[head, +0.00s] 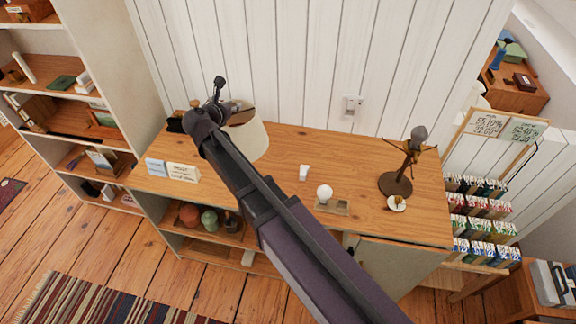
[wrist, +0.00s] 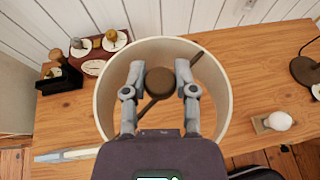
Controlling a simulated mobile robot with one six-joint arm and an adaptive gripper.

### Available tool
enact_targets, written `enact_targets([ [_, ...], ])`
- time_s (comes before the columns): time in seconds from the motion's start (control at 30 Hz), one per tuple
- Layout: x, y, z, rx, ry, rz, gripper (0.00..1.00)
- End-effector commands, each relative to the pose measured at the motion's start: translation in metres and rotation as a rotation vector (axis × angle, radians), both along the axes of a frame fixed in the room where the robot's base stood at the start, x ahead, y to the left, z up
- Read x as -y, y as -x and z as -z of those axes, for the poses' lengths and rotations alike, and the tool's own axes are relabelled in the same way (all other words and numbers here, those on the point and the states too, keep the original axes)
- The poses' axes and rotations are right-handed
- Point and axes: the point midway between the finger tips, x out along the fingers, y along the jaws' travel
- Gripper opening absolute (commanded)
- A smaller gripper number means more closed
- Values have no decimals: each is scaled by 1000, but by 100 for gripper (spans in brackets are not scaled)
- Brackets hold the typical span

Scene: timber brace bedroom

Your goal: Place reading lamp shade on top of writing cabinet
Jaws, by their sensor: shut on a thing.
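The cream reading lamp shade (head: 252,140) is at the left part of the writing cabinet (head: 285,150), over its wooden top. In the wrist view, the shade (wrist: 104,101) appears as a round open rim with a brown central hub (wrist: 159,83) and thin spokes. My gripper (wrist: 159,76) reaches inside the rim, its two fingers shut on the hub from either side. The shade looks roughly level. Whether its lower edge touches the cabinet top (wrist: 245,65) or hangs just above it, I cannot tell. My arm hides part of the shade in the head view.
A dark lamp stand (head: 396,184) is at the cabinet's right. A bulb in a wooden holder (head: 325,194) and a small white item (head: 304,173) are near the middle. Cards (head: 183,173) lie front left. In the wrist view, small dials (wrist: 93,66) and a black box (wrist: 58,80) are left of the shade.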

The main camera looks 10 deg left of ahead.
Motion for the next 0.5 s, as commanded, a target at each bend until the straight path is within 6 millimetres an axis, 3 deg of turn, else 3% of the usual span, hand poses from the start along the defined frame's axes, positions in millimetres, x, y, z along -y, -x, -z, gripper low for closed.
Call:
enact_targets([
  [0.27, 17, 18, 27, -1, 0, 31, 0],
  [0.5, 41, 49, 66, -3, 1, 85, 0],
])
